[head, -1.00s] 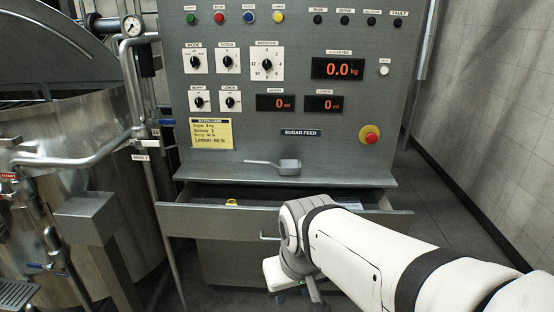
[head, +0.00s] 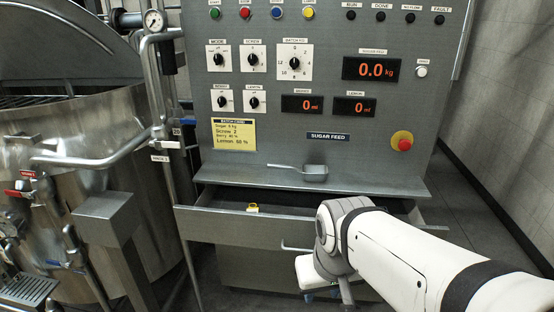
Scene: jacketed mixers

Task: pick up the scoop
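The scoop (head: 315,171) is a small grey metal one. It lies on the shelf (head: 375,184) below the sugar feed panel, with its handle pointing left. My arm reaches in from the lower right, and its wrist is in front of the open drawer (head: 235,229), below and to the right of the scoop. The end of my arm points down below the drawer front. The fingers of my gripper are mostly hidden behind my wrist, so I cannot tell whether they are open or shut. The scoop is apart from my arm.
The drawer below the shelf is pulled out, with a small yellow item (head: 253,208) inside. A steel vessel (head: 85,150) with pipes and a grey box-shaped post (head: 115,225) stand at left. The panel (head: 300,120) with knobs and displays rises behind the shelf. Floor shows at right.

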